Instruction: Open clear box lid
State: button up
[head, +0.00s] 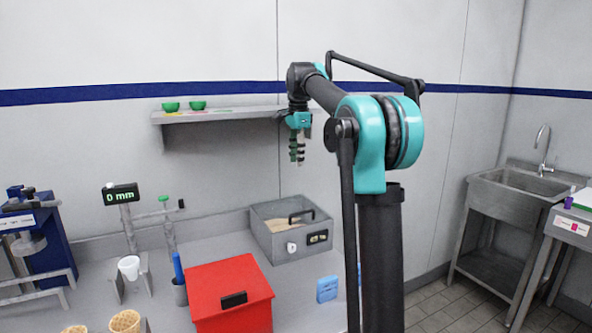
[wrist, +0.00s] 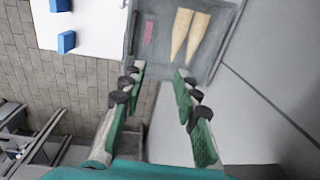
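The clear box (head: 263,237) is a grey box at the back of the counter by the wall. Its lid looks see-through and shut, with a black handle (head: 301,214) on top and tan contents showing below. My gripper (head: 297,155) hangs above the box, in front of the wall, well apart from the lid. In the wrist view my gripper (wrist: 157,88) has its green fingers spread apart with nothing between them. A grey box (wrist: 218,55) with tan cone shapes and a pink strip shows beyond the fingertips.
A red box (head: 228,270) with a black handle stands on the counter, front left of the clear box. A shelf (head: 230,115) with green bowls is on the wall. A blue block (head: 327,289) lies right of the red box. A sink (head: 520,190) stands far right.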

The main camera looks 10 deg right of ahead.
notch_tip(320, 180, up, 6)
jog(key=shift+s, duration=0.2)
jog(key=shift+d, duration=0.1)
